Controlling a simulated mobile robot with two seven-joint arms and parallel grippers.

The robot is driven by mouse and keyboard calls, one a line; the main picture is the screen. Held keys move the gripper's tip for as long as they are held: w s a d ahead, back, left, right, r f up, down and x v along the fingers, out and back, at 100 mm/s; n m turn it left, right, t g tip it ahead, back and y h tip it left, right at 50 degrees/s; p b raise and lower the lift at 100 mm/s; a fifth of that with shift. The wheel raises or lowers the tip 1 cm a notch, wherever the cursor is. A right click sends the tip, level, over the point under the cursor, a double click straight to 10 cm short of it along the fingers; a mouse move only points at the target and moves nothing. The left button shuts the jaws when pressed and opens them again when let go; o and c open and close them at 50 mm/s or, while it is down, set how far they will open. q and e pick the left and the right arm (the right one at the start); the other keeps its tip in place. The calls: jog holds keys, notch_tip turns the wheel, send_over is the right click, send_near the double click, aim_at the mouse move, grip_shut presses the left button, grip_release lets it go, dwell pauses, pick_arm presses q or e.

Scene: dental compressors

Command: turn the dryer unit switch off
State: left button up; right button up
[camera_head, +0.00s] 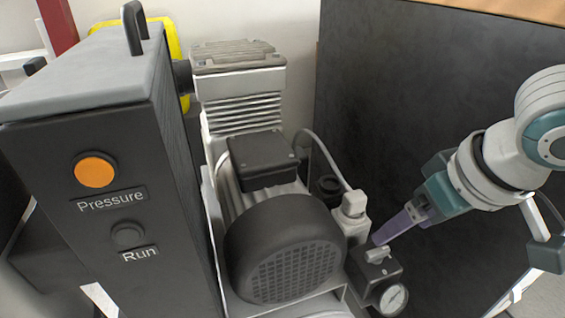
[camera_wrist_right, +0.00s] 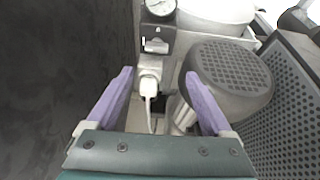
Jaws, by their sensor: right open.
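A small black box with a light grey lever switch (camera_head: 379,255) stands beside the compressor, above a round gauge (camera_head: 393,298). In the right wrist view the lever (camera_wrist_right: 156,46) lies crosswise on the box, ahead of my fingers. My right gripper (camera_head: 384,238) has purple fingers, close to the lever in the head view. In the right wrist view the gripper (camera_wrist_right: 158,76) is open and empty, its fingers spread either side of a white fitting (camera_wrist_right: 149,82). I cannot tell whether the fingers touch anything. No dryer label is readable. My left gripper is out of view.
A dark cabinet (camera_head: 180,200) at left carries an orange Pressure lamp (camera_head: 95,171) and a black Run button (camera_head: 127,235). The compressor motor's perforated cover (camera_head: 285,255) sits left of the lever. A large dark panel (camera_head: 400,110) stands behind.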

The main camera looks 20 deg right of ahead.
aim_at(380, 252)
jog(key=f+b, duration=0.2)
jog(key=f, duration=0.1)
jog(key=f+b, duration=0.1)
jog(key=f, duration=0.1)
jog(key=shift+w+d+b, duration=0.3)
jog(key=shift+d, duration=0.05)
jog(key=b+x, duration=0.3)
jog(key=x, duration=0.2)
jog(key=shift+w+b, duration=0.2)
jog(key=shift+b, duration=0.1)
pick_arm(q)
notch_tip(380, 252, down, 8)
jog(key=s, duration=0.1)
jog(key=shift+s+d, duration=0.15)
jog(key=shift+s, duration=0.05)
